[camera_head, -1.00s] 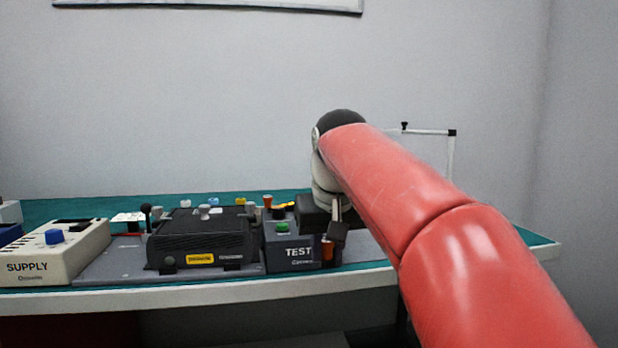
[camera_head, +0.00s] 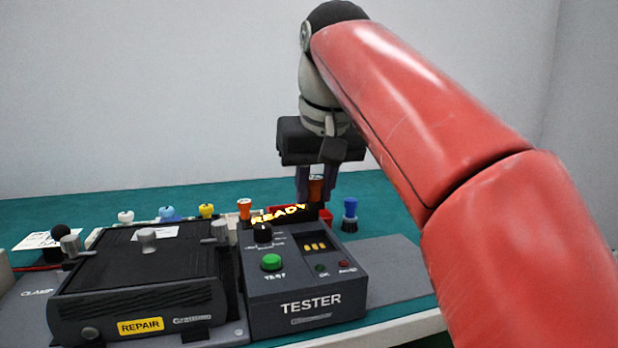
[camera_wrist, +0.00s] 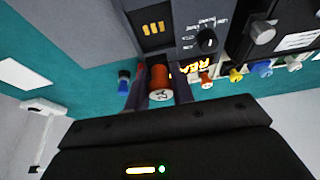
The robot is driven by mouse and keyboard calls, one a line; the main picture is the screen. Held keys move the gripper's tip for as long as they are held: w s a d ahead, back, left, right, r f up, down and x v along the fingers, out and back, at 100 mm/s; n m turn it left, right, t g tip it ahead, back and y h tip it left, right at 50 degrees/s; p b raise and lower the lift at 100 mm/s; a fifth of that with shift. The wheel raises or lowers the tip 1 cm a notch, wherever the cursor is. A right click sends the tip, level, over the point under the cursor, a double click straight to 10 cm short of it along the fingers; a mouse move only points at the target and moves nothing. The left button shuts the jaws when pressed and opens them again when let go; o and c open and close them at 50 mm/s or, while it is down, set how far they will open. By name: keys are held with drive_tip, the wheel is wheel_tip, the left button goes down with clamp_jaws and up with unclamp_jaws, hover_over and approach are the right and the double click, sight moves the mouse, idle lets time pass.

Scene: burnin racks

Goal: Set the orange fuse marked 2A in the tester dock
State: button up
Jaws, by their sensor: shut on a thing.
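My gripper (camera_head: 316,185) points down behind the back right of the tester, shut on an orange fuse. In the head view the orange fuse (camera_head: 316,187) shows between the fingers. In the wrist view the same fuse (camera_wrist: 161,78) stands between the two fingers (camera_wrist: 160,88) with its pale end facing the camera; I cannot read its marking. The grey tester (camera_head: 290,293) has a dark recess with gold contacts (camera_head: 314,246), probably the dock, which looks empty. These contacts (camera_wrist: 153,29) also show in the wrist view, apart from the held fuse.
A second orange fuse (camera_head: 244,209) stands in a row with yellow (camera_head: 206,211), blue (camera_head: 167,213) and white ones. A blue-topped piece (camera_head: 350,212) stands right of the gripper. The black REPAIR unit (camera_head: 140,290) adjoins the tester. The READY display (camera_head: 279,215) rises at the tester's back.

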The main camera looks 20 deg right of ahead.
sight(317, 203)
drive_tip(key=shift+s+f, duration=0.2)
drive_tip(key=shift+f, duration=0.5)
drive_tip(key=shift+f+b, duration=1.45)
drive_tip(key=shift+f, duration=0.45)
drive_tip(key=shift+p, duration=0.3)
drive_tip(key=shift+f, duration=0.5)
idle(0.4)
drive_tip(key=o, duration=1)
drive_tip(key=shift+o, duration=0.2)
wheel_tip(317, 203, up, 3)
drive_tip(key=shift+s+f+p, duration=0.1)
drive_tip(key=shift+p, duration=1.1)
drive_tip(key=shift+r, duration=1.15)
drive_tip(key=shift+r, duration=0.1)
